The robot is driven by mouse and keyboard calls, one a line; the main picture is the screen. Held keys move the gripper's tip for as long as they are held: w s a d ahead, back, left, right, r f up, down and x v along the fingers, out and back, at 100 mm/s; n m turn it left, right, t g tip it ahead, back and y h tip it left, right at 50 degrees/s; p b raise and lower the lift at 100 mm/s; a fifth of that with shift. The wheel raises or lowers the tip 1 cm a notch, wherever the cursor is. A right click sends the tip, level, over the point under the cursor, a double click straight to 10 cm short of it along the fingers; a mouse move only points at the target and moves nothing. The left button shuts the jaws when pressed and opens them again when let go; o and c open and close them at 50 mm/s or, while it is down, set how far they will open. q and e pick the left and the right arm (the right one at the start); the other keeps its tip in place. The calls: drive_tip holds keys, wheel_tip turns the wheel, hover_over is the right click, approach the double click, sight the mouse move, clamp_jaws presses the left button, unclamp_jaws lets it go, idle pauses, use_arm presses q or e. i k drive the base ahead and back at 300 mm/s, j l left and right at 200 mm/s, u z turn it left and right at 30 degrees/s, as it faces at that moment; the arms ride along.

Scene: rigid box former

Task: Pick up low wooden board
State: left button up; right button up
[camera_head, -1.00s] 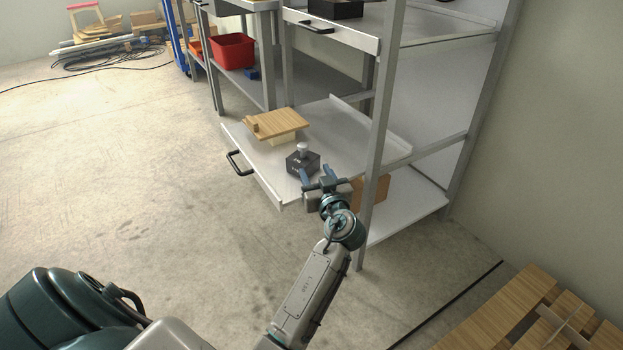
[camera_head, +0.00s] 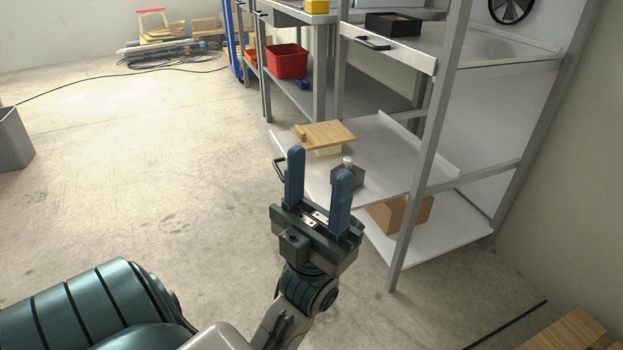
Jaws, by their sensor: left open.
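The low wooden board (camera_head: 330,134) lies flat on the pulled-out lower metal shelf (camera_head: 388,143). A pale block (camera_head: 328,150) shows under it, and a small wooden piece sits at its left end. My left gripper (camera_head: 319,163) is open and empty, its two blue fingers pointing up in the picture toward the shelf. It is nearer to the camera than the board and apart from it. The fingers hide part of the shelf's front edge. My right gripper is not in view.
A dark block with a pale knob (camera_head: 347,175) stands on the same shelf, close to the board. A rack post (camera_head: 428,170) rises right of the shelf. A cardboard box (camera_head: 400,212) is on the bottom shelf. A grey bin (camera_head: 14,140) stands far left; the floor between is clear.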

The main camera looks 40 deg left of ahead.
sight(321, 135)
drive_tip(key=u, duration=1.3)
